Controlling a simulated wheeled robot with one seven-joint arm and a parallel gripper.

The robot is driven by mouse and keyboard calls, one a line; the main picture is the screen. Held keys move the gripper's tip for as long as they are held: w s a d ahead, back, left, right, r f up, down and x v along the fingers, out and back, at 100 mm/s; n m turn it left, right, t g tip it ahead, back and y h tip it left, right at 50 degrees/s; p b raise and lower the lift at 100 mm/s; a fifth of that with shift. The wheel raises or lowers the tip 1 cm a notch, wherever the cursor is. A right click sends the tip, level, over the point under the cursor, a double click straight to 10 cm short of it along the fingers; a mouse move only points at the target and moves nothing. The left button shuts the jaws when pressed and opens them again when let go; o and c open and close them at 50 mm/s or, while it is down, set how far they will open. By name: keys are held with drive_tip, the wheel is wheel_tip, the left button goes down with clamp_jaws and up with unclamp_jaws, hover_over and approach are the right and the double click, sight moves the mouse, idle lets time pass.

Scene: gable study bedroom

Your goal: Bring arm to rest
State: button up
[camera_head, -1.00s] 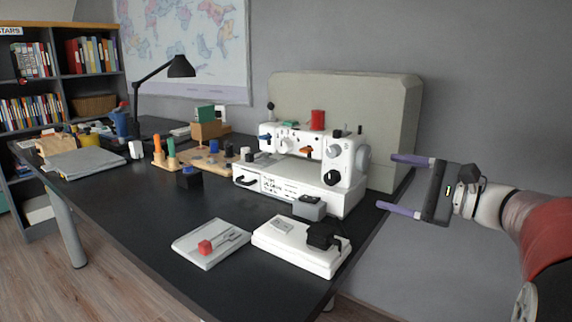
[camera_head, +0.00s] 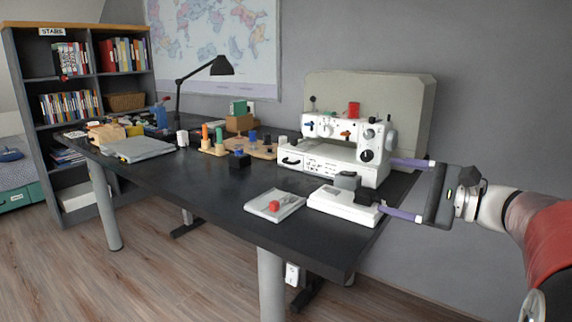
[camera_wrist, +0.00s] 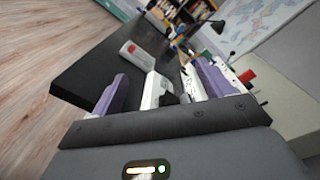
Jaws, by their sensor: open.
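My gripper (camera_head: 402,189) is at the right of the head view, beside the right end of the black table. Its two purple fingers are spread wide with nothing between them. In the wrist view the fingers of my gripper (camera_wrist: 160,88) point along the table. The white sewing machine (camera_head: 345,150) stands to the left of the fingers in the head view. A white pedal-like box (camera_head: 343,205) with a black part lies at the table's near right. The lower finger overlaps its right side in the picture; I cannot tell whether they touch.
The black table (camera_head: 200,182) also holds a white plate with a red block (camera_head: 275,204), a lamp (camera_head: 222,66) and several small items. A beige case (camera_head: 415,105) stands behind the machine. A bookshelf (camera_head: 30,110) is at the left. Wooden floor (camera_head: 150,265) in front is clear.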

drive_tip(key=s+a+f+n+g+h, duration=0.5)
drive_tip(key=s+a+f, duration=0.5)
drive_tip(key=s, duration=0.1)
drive_tip(key=s+d+f+n+h, duration=0.4)
drive_tip(key=s+f+n+h, duration=0.5)
drive_tip(key=s, duration=0.3)
drive_tip(key=shift+f+n, duration=0.2)
drive_tip(key=shift+n, duration=0.1)
idle(0.6)
